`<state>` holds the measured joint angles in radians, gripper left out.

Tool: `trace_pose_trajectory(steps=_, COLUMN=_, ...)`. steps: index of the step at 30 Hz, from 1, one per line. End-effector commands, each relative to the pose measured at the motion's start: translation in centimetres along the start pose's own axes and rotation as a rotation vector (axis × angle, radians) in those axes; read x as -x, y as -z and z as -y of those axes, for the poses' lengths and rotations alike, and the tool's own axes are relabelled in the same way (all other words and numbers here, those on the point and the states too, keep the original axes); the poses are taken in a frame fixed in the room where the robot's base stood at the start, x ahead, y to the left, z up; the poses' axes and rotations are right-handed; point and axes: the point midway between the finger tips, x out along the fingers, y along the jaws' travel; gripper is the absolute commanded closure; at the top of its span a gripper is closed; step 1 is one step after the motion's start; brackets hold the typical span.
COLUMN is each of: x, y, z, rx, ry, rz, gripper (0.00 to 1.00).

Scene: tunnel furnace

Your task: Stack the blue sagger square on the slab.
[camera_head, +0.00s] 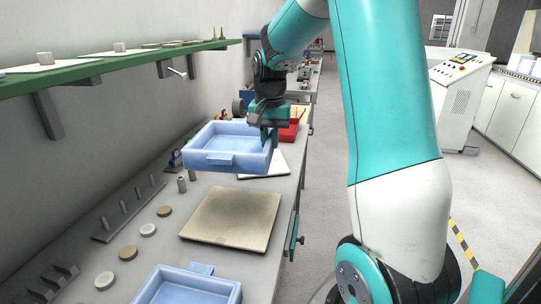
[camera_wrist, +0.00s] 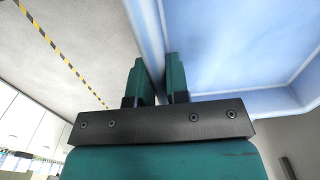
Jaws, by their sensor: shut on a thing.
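The blue sagger (camera_head: 222,158) is a light blue square tray with raised walls, held above the workbench at the back. My gripper (camera_head: 268,133) is shut on its right wall. In the wrist view, the two teal fingers (camera_wrist: 156,80) sit on either side of the wall of the blue sagger (camera_wrist: 235,45). The slab (camera_head: 232,216), a beige square plate, lies on the bench nearer to me than the held sagger and lower. A second blue sagger (camera_head: 188,288) stands at the bench's near end, partly cut off by the frame.
Several small round discs (camera_head: 129,253) and a rack with pegs (camera_head: 125,212) lie along the bench's left side. A white plate (camera_head: 276,165) and a red tray (camera_head: 289,131) are behind. A green shelf (camera_head: 120,57) overhangs at upper left. Floor at right is clear.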

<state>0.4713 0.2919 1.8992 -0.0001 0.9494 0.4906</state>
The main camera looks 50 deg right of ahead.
Motion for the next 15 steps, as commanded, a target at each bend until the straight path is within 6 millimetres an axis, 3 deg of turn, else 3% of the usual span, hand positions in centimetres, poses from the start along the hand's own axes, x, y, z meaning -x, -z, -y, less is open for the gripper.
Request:
trace_pose_trajectory(steps=4, x=-1.1, y=0.2, z=0.6, rx=-0.011, ry=-0.003, rz=0.007, gripper=1.0)
trace_pose_trajectory(steps=15, x=-9.8, y=-1.6, z=1.3, rx=-0.068, ry=0.002, rz=0.004, gripper=1.0)
